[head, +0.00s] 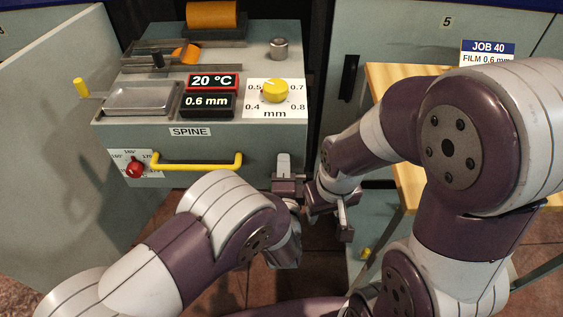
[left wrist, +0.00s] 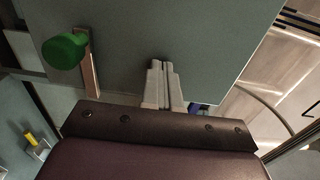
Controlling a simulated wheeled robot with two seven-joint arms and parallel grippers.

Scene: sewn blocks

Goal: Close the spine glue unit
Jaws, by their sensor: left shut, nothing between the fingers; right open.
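The spine glue unit (head: 215,160) is a grey-green box standing out from the cabinet, with a SPINE label and a yellow bar handle (head: 198,165) on its front. Its top carries a metal tray, displays reading 20 °C and 0.6 mm, and a yellow dial. A red knob (head: 135,168) sits on the front left. My left gripper (head: 284,163) is shut and empty by the unit's front right corner; I cannot tell whether it touches. The left wrist view shows its closed fingers (left wrist: 161,68) before a grey-green panel. My right gripper (head: 343,215) is open and empty, lower right of the unit.
An open grey door panel (head: 50,140) stands left of the unit. A cabinet front (head: 390,35) and a wooden table (head: 410,180) are at the right, the table partly behind my right arm. The left wrist view shows a green knob (left wrist: 65,50) on a lever.

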